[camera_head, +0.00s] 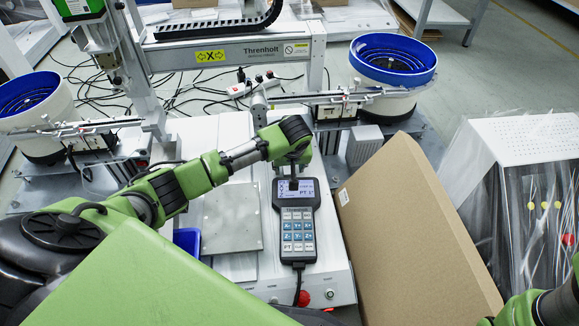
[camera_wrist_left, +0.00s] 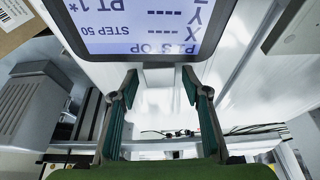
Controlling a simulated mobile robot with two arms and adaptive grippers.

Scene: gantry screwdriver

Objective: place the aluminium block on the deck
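My left gripper (camera_head: 294,180) reaches over the top end of a handheld pendant (camera_head: 297,222) with a lit screen and keys. In the left wrist view its two fingers (camera_wrist_left: 160,80) are apart, with nothing clearly between them, and the pendant (camera_wrist_left: 140,28) lies just beyond the tips. The white machine deck (camera_head: 335,278) carries the pendant and a flat grey metal plate (camera_head: 231,217) to its left. A grey ribbed block (camera_head: 364,146) stands behind the deck, right of my gripper. I cannot tell which grey piece is the aluminium block. My right gripper is out of view.
A large cardboard box (camera_head: 410,235) leans along the deck's right side. A blue bin (camera_head: 187,241) sits left of the plate. Bowl feeders with blue bowls (camera_head: 393,55) stand on both sides. The gantry beam (camera_head: 230,52) crosses behind; loose cables lie beyond it.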

